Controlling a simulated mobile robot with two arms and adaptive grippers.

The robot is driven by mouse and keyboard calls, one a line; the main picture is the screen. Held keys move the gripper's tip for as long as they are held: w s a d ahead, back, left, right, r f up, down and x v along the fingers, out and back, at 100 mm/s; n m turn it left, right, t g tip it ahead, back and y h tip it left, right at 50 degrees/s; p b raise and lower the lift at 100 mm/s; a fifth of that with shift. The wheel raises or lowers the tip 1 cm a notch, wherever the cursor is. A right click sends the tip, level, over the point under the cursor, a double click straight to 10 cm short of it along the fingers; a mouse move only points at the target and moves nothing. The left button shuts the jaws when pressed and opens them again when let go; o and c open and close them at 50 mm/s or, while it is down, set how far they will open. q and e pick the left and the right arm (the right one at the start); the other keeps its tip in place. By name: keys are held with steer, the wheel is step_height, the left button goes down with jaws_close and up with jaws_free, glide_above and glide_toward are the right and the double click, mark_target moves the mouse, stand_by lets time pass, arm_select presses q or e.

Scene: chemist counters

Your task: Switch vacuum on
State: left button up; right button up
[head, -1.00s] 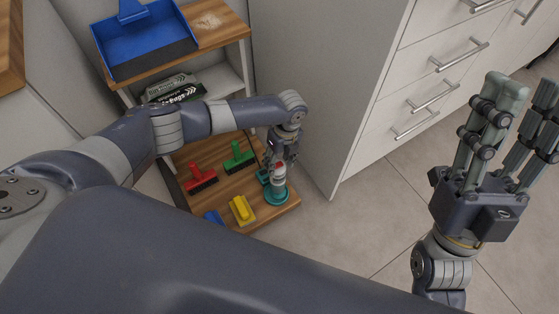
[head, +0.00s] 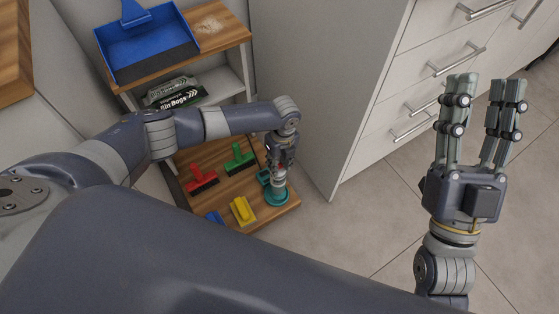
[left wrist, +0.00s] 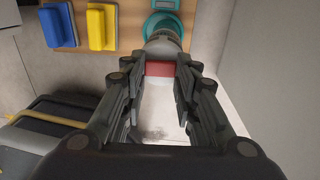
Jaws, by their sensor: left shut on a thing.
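The vacuum is a small grey and teal upright thing (head: 278,186) at the right end of the low wooden shelf. It stands on a round teal base (head: 276,199). My left gripper (head: 280,164) reaches down from above and is shut on the vacuum's upper part. In the left wrist view the fingers (left wrist: 163,75) lie on both sides of it, with a red part (left wrist: 160,69) between them and the grey body (left wrist: 164,45) beyond. I cannot make out a switch. My right gripper (head: 485,95) is raised on the right, fingers apart, open and empty.
On the low shelf (head: 225,213) are a red brush (head: 202,179), a green brush (head: 239,158), a yellow brush (head: 242,210) and a blue one (head: 214,217). A blue dustpan (head: 150,50) lies above. A white cabinet (head: 335,90) stands close right; floor is clear.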

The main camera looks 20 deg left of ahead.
arm_select(q)
steer(key=shift+s+a+p, duration=0.1)
steer(key=shift+s+p, duration=0.05)
steer(key=shift+p, duration=0.25)
arm_select(e)
steer(key=w+f+g, duration=0.1)
steer(key=f, duration=0.1)
steer(key=w+f+g+h, duration=0.1)
steer(key=w+f+g, duration=0.1)
steer(key=shift+w+a+f, duration=0.15)
steer(key=shift+w, duration=0.05)
